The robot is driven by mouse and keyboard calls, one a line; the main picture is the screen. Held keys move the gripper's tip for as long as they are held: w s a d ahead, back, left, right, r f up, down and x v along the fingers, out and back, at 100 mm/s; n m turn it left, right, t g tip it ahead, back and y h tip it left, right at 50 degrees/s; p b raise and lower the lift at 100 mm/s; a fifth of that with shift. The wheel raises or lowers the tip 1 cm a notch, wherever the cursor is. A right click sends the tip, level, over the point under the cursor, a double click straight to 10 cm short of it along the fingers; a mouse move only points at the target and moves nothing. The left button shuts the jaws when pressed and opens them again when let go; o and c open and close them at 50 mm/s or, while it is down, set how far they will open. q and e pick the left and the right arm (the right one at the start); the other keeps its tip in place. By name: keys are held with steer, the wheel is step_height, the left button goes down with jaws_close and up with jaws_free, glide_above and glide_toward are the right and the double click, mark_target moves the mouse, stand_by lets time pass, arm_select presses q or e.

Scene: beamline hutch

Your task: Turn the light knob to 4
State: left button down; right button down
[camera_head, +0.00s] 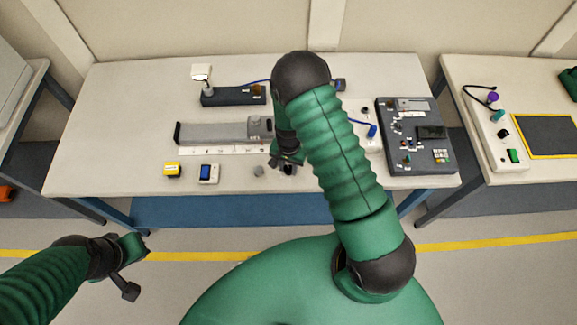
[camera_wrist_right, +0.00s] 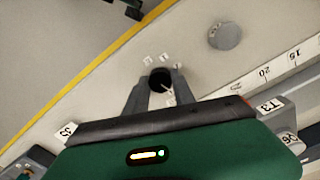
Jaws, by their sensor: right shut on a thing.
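The light knob (camera_wrist_right: 160,77) is a small black round knob with a white pointer line, seen in the right wrist view between my right fingertips. Small white labels with marks sit around its far side, too blurred to read. My right gripper (camera_wrist_right: 160,88) is shut on the knob. In the head view my right gripper (camera_head: 287,163) reaches down to the front of the middle table, and the knob beneath it is mostly hidden. My left gripper (camera_head: 140,249) hangs at the lower left, in front of the table and away from everything; its fingers are too small to read.
A grey disc (camera_wrist_right: 225,36) lies beside the knob. A ruler strip (camera_head: 225,152) runs along a grey rail (camera_head: 220,131). A yellow box (camera_head: 172,170) and a blue-topped box (camera_head: 208,173) stand left. A dark instrument panel (camera_head: 418,160) stands right.

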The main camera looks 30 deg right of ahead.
mark_target(288, 167)
steer(key=shift+w+r+m, duration=0.1)
steer(key=shift+w+m, duration=0.1)
steer(key=shift+m, duration=1.4)
steer(key=c, duration=1.1)
jaws_free()
steer(key=shift+o, duration=0.2)
step_height(288, 167, up, 17)
steer(key=shift+f, duration=0.2)
